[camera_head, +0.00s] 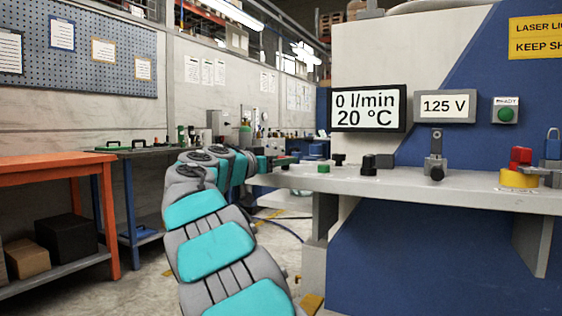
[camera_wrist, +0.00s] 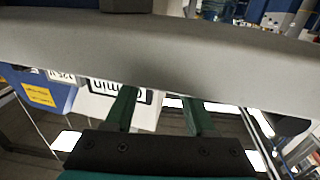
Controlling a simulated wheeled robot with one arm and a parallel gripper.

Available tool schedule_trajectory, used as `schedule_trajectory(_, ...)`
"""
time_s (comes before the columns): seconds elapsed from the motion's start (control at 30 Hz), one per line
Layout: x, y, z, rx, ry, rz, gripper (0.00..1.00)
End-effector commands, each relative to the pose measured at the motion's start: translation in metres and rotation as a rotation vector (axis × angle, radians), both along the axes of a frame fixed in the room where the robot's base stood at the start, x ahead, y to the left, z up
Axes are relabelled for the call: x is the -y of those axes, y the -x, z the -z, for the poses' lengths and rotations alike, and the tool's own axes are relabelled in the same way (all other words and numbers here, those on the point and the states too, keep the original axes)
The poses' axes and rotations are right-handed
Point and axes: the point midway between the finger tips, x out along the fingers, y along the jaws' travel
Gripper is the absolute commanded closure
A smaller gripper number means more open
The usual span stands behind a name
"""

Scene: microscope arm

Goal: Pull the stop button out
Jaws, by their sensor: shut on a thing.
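A red part on a round yellow base (camera_head: 519,180), which looks like the stop button (camera_head: 520,156), stands on the right part of the grey shelf (camera_head: 440,184). It is not recognisable in the wrist view. My gripper (camera_head: 283,160) is far to its left, by the shelf's left end. In the wrist view my gripper (camera_wrist: 160,106) shows two dark green fingers with a gap between them. Their tips meet a broad grey bar (camera_wrist: 230,68) and are hidden there. What lies between the tips cannot be seen.
A green button (camera_head: 505,115) is on the panel above. Small black fixtures (camera_head: 369,165) and a clamp-like fixture (camera_head: 436,160) stand along the shelf. An orange workbench (camera_head: 55,170) is at left.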

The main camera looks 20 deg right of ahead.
Motion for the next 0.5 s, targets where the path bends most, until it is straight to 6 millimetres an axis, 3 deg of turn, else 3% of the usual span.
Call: schedule_trajectory(0.5,0.0,0.0,-0.016,0.002,-0.001,0.0,1.0)
